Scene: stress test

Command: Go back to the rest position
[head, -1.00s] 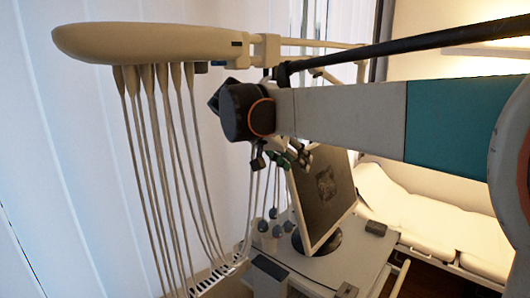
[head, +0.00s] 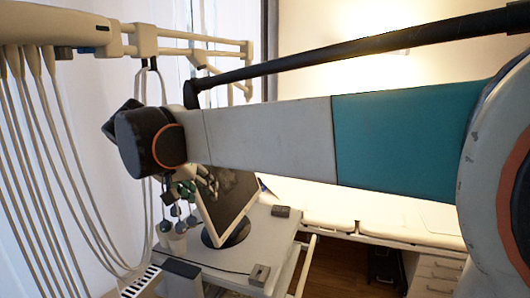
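My arm crosses the head view from the right edge to the left of centre, with a white and teal link and a dark joint at its far end. My gripper is not clearly visible; the arm's end past the dark joint is hidden or too small to make out. A monitor (head: 228,205) on a dark round foot stands on a white cart (head: 268,243), partly behind my arm. Small green and dark parts show just below the dark joint, and I cannot tell what they belong to.
A beige overhead unit (head: 58,28) with several hanging hoses (head: 45,140) is at the left, on a jointed support arm (head: 190,42). A white couch (head: 385,212) and a drawer cabinet (head: 437,272) stand at the right. Brown floor shows between the cart and the cabinet.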

